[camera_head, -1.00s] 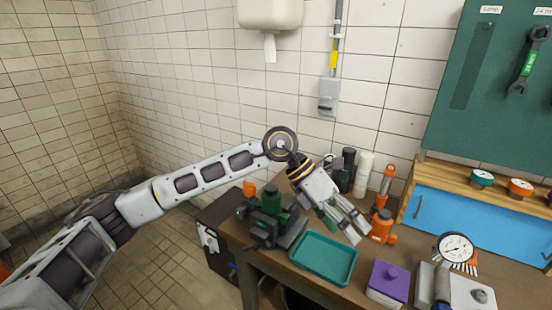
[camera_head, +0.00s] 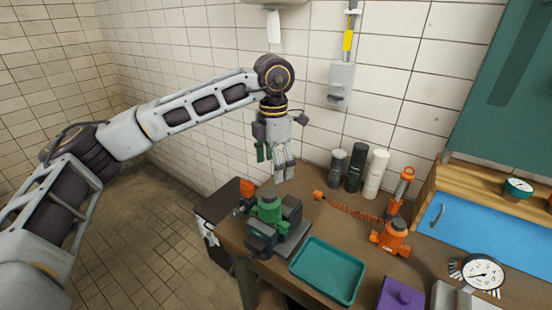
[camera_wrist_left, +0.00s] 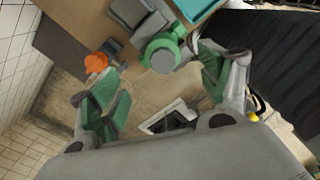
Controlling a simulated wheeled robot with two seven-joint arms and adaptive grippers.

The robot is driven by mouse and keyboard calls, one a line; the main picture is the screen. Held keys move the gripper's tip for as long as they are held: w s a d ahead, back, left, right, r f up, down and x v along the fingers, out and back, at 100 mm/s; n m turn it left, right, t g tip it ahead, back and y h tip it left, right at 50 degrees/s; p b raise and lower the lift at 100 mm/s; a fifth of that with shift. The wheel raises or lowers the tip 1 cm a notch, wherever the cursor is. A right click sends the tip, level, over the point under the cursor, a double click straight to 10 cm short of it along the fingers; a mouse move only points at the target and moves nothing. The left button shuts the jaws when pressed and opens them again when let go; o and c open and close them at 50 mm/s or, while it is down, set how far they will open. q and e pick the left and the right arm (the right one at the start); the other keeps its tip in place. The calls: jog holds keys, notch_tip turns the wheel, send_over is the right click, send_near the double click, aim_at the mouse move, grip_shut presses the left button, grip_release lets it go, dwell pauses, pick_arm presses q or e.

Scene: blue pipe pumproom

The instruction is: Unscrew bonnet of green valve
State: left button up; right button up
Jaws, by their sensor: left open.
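The green valve (camera_head: 268,208) stands upright in a dark vise (camera_head: 282,228) at the left end of the workbench. It also shows from above in the left wrist view, where its round green top (camera_wrist_left: 160,50) lies near the upper middle. My left gripper (camera_head: 277,170) points down, above and a little behind the valve in the head view, with no contact visible. In the left wrist view its green-padded fingers (camera_wrist_left: 160,86) are spread apart, with nothing between them. The valve lies beyond the fingertips. My right gripper is in neither view.
An empty teal tray (camera_head: 327,272) lies right of the vise. Dark and white cylinders (camera_head: 376,172) stand by the wall. Floor is free left of the bench.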

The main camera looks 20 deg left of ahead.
aim_at(274, 203)
pick_arm(q)
jog(key=shift+s, duration=0.15)
jog(key=shift+f, duration=1)
jog(key=shift+f+p, duration=1.4)
jog(key=shift+f, duration=4.45)
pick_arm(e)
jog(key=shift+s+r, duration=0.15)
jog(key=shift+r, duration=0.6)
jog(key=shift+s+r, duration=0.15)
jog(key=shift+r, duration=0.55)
